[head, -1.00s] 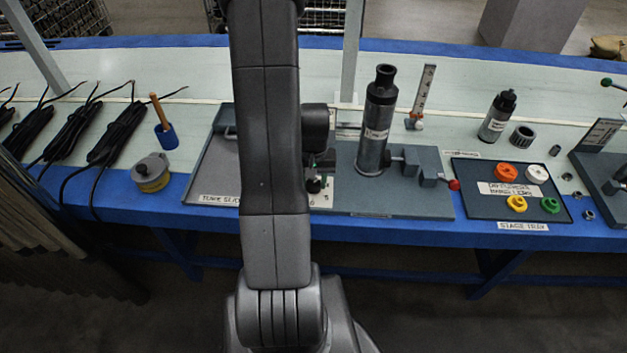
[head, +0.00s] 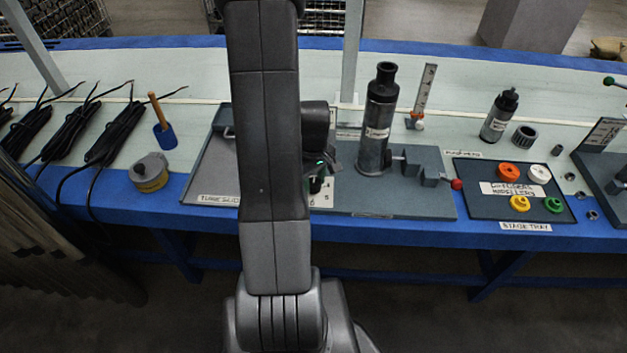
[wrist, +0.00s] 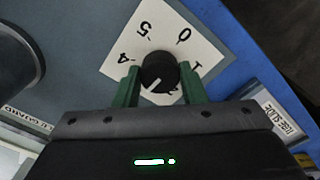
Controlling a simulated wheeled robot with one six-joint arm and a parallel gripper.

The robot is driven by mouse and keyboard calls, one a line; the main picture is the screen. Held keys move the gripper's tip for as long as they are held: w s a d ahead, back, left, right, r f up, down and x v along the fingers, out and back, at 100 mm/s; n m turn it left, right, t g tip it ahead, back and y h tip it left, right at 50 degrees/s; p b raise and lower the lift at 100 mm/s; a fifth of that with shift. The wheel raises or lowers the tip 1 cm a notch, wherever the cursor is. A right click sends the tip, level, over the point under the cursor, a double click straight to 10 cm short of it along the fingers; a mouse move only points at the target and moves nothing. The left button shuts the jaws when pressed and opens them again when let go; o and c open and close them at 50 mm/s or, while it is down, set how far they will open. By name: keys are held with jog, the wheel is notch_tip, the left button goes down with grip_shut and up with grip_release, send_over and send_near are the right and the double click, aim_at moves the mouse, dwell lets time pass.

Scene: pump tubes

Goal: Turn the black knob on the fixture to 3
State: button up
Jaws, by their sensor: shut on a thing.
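The black knob (wrist: 158,70) sits on a white dial plate (wrist: 150,20) on the grey fixture (wrist: 75,65) in the wrist view. Its white mark points to the lower left of that picture, below the 4. The numeral at that spot is hidden by my gripper. The 0, 5, 4 and 1 are readable around the knob. My gripper (wrist: 160,73) is shut on the knob, one green finger on each side. In the head view the knob (head: 315,185) shows just right of my arm, which hides part of the fixture.
A dark upright cylinder (head: 378,120) stands on the fixture right of my gripper, near a grey clamp with a red-tipped handle (head: 456,184). A tray (head: 475,205) with coloured caps lies farther right. A yellow-sided round tin (head: 150,175) and black cable bundles (head: 118,135) lie left.

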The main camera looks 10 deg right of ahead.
aim_at(314, 182)
dwell(0.3)
jog(key=o, duration=1)
jog(key=shift+r, duration=0.1)
notch_tip(314, 182, up, 14)
jog(key=shift+f+p, duration=0.15)
jog(key=shift+p, duration=1)
notch_tip(314, 182, down, 14)
jog(key=shift+r+b, duration=0.1)
jog(key=shift+b, duration=1.05)
